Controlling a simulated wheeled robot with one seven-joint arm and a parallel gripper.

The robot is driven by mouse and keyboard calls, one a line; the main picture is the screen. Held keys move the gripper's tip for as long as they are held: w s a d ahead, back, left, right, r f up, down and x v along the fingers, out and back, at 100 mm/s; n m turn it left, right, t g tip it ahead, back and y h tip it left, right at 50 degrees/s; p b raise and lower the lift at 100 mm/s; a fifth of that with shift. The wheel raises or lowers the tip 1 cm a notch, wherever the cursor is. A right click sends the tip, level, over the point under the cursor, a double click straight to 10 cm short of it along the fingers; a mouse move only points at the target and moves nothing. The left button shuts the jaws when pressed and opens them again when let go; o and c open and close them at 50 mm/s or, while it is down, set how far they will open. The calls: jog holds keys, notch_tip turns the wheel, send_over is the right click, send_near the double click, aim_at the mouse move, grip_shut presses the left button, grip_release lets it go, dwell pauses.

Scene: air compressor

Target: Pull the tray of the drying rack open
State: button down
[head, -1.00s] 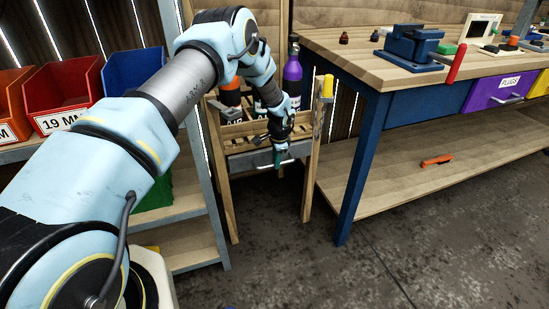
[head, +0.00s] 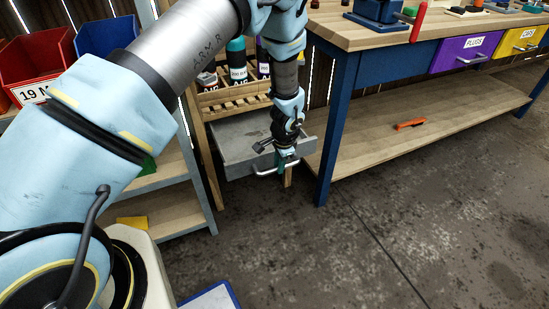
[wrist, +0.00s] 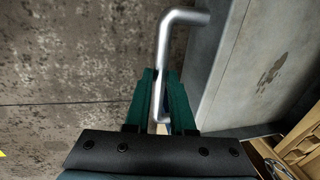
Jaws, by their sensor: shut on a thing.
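The drying rack (head: 203,150) is a wooden frame with a slotted shelf holding several bottles. Its grey metal tray (head: 237,134) stands out from the front of the rack, and its empty inside shows in the head view. The tray's silver bar handle (head: 265,172) is on its front. My gripper (head: 285,163) is at the handle, pointing down. My arm hides part of the rack and tray.
A workbench (head: 345,120) with blue legs and a low wooden shelf stands to the right of the rack. A shelf with red and blue bins (head: 104,38) is at the left. A blue-edged item (head: 213,296) is on the floor near my base. The floor in front is clear.

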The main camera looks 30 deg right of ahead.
jog(key=shift+s, duration=0.3)
jog(key=c, duration=0.8)
grip_release()
jog(key=shift+o, duration=0.2)
notch_tip(320, 180, up, 11)
jog(key=s, duration=0.2)
jog(key=shift+a+f+b, duration=0.2)
jog(key=shift+b, duration=0.1)
